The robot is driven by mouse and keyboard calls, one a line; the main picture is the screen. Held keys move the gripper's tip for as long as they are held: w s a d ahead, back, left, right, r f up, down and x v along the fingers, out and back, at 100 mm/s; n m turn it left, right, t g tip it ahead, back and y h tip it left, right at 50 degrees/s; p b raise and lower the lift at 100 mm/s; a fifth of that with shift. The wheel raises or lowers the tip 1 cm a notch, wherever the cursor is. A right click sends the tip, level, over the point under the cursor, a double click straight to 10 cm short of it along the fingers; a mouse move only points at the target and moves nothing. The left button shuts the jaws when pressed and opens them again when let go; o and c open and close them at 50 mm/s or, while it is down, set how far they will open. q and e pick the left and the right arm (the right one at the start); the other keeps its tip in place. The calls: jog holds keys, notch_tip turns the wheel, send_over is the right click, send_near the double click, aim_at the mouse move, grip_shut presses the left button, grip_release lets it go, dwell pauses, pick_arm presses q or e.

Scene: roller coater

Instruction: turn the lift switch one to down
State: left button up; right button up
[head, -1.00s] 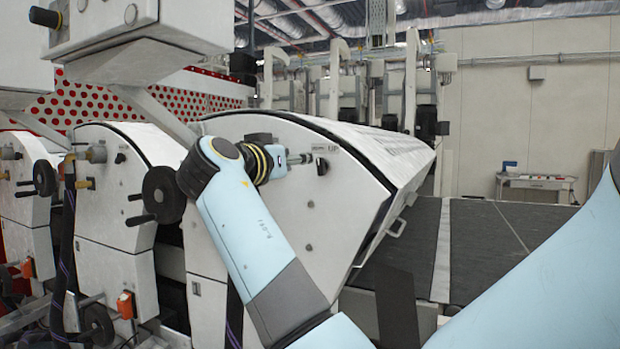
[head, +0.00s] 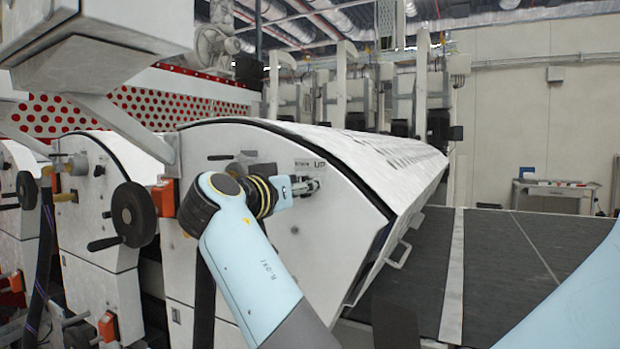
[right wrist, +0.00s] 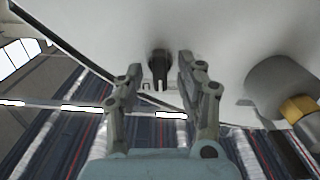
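The lift switch is a small dark knob (right wrist: 160,63) on the white curved side panel (head: 270,150) of the coater. In the head view a label reading "UP" sits just above it, and the gripper partly hides the knob. My right gripper (head: 306,187) is at the knob. In the right wrist view its two fingers (right wrist: 160,72) are apart, one on each side of the knob, with gaps showing, so it is open. The knob's exact turn angle is hard to tell. My left gripper is in no view.
A black handwheel (head: 133,214) and an orange box (head: 164,197) are left of the panel. A grey cylinder with a brass end (right wrist: 298,108) stands out near the right finger. A dark conveyor belt (head: 510,255) lies right; a table (head: 552,186) stands far behind.

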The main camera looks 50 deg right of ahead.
jog(key=shift+w+d, duration=0.1)
jog(key=shift+d, duration=0.2)
jog(key=shift+a+r, duration=0.1)
jog(key=shift+a, duration=0.15)
jog(key=shift+c, duration=1.2)
jog(key=shift+d, duration=0.1)
grip_shut()
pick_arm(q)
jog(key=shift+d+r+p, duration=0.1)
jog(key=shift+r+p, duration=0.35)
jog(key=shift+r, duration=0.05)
pick_arm(e)
jog(key=n, duration=0.4)
jog(key=shift+n, duration=0.3)
